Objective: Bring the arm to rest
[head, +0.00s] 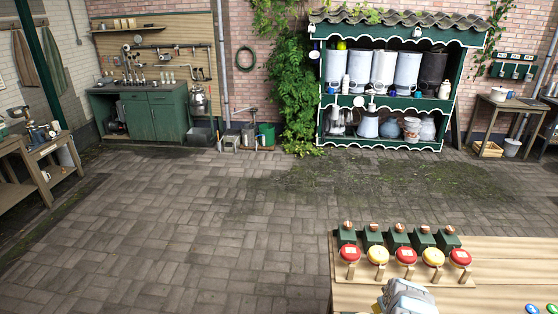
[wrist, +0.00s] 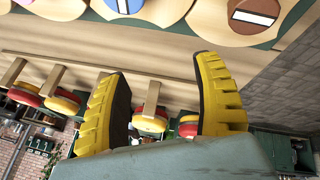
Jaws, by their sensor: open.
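My gripper (wrist: 162,72) shows in the wrist view with its two yellow ridged fingers wide apart and nothing between them. Grey parts of my arm show at the bottom edge of the head view, in front of the wooden bench (head: 505,262); the fingertips cannot be made out there. In the wrist view the bench's pale wooden surface (wrist: 165,62) lies beyond the fingers, with red and yellow round pieces behind and beside them. I cannot tell the exact gap between fingers and bench.
Red and yellow discs (head: 406,256) with wooden tabs line the bench, green boxes (head: 397,238) behind them. Blue and green discs (head: 532,309) lie at the lower right. A green shelf (head: 322,112) holds churns at the back. The paved floor (head: 200,220) is clear.

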